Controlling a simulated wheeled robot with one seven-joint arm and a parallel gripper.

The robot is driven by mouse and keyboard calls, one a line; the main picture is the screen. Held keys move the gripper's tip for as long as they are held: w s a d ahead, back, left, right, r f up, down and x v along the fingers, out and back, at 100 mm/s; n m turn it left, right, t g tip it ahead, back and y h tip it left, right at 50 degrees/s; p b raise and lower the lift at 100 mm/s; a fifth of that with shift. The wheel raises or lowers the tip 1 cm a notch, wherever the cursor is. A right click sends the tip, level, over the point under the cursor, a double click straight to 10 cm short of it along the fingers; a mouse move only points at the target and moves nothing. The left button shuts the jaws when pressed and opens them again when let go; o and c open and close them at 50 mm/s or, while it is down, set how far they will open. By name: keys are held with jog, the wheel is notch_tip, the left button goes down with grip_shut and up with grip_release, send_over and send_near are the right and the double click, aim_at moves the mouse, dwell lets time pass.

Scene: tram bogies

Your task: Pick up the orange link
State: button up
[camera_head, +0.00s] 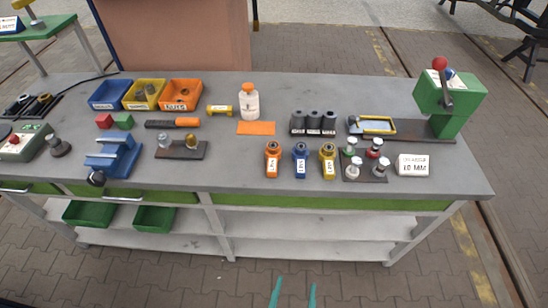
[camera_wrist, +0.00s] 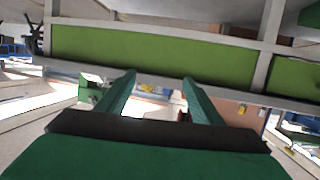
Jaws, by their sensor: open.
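The piece that best fits the orange link (camera_head: 272,161) is a small upright orange body with a dark round top and a white label. It stands near the front edge of the grey workbench (camera_head: 230,178), at the left end of a row with a blue one (camera_head: 300,160) and a yellow one (camera_head: 328,160). My gripper (camera_head: 293,291) is open and empty, in front of the bench and apart from the row. Its two green fingers also show spread in the wrist view (camera_wrist: 158,82). I cannot make out the orange link in the wrist view.
Several lidded pieces on a dark plate (camera_head: 378,178) and a white labelled block (camera_head: 412,165) stand right of the row. Behind are dark cylinders (camera_head: 314,122) and an orange flat piece (camera_head: 256,128). A green press (camera_head: 450,100) stands far right. Bare bench top lies left of the orange link.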

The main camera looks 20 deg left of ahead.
jog(key=w+a, duration=0.2)
jog(key=w, duration=0.6)
jog(key=n+g+y, duration=0.2)
send_near(273, 159)
jog(key=w, duration=0.2)
jog(key=w+f, duration=0.1)
jog(key=shift+w+a+y, duration=0.1)
jog(key=shift+a+y, duration=0.2)
jog(key=shift+f+x, duration=0.15)
jog(key=shift+x, duration=1.3)
jog(key=shift+f+x, duration=0.1)
jog(key=shift+x, duration=1.35)
grip_shut()
